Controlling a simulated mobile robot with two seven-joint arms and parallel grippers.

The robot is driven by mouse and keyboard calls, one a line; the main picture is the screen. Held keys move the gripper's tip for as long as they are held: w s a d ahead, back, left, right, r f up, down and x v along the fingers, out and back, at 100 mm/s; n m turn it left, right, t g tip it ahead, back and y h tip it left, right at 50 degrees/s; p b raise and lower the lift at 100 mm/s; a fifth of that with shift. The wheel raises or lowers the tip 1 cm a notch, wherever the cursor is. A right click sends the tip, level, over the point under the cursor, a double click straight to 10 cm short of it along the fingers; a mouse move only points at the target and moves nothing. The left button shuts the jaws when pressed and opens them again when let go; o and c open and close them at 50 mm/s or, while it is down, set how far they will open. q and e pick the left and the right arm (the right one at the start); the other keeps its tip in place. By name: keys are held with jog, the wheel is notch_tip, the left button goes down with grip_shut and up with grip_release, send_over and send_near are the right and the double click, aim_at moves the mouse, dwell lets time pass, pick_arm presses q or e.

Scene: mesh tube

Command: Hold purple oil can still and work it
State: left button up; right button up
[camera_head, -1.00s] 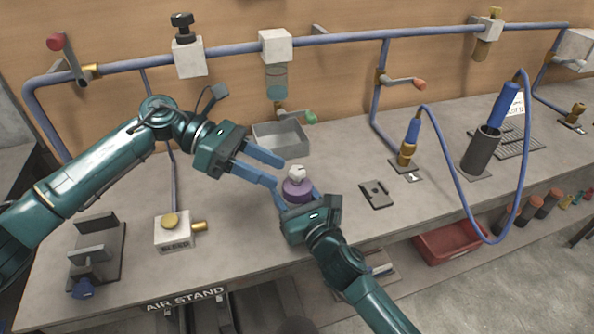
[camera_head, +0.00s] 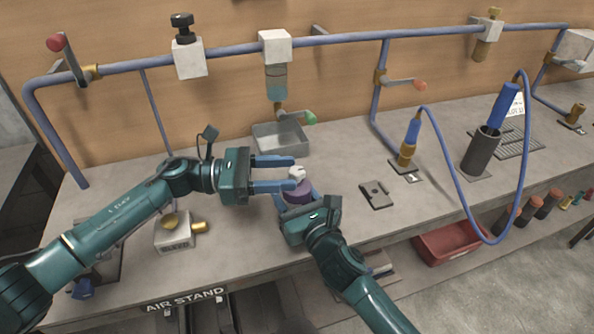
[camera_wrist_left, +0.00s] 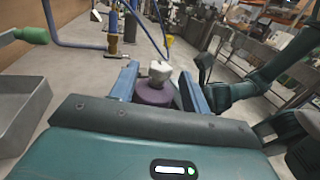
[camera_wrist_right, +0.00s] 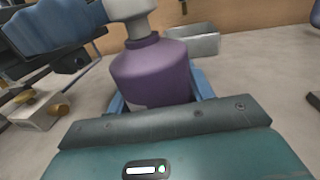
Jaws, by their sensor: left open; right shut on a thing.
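The purple oil can (camera_head: 298,192) stands upright on the bench, with a white top (camera_head: 296,173). My right gripper (camera_head: 298,200) is shut on its purple body from the front; the can fills the space between the fingers in the right wrist view (camera_wrist_right: 153,75). My left gripper (camera_head: 293,174) is open, its two blue fingers level with the white top and pointing right. In the left wrist view the can's top (camera_wrist_left: 160,72) shows between the open fingers. Whether either left finger touches it, I cannot tell.
A grey metal tray (camera_head: 280,138) stands behind the can under a filter bowl with a green-handled valve (camera_head: 308,118). A flat dark plate (camera_head: 376,194) lies to the right. A white block with brass fittings (camera_head: 175,235) sits front left. A blue pipe runs along the wall.

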aim_at(297, 171)
pick_arm(q)
jog(key=shift+w+d, duration=0.1)
jog(key=shift+d, duration=1.55)
jog(key=c, duration=1)
jog(key=shift+f+t, duration=0.1)
jog(key=shift+t, duration=0.2)
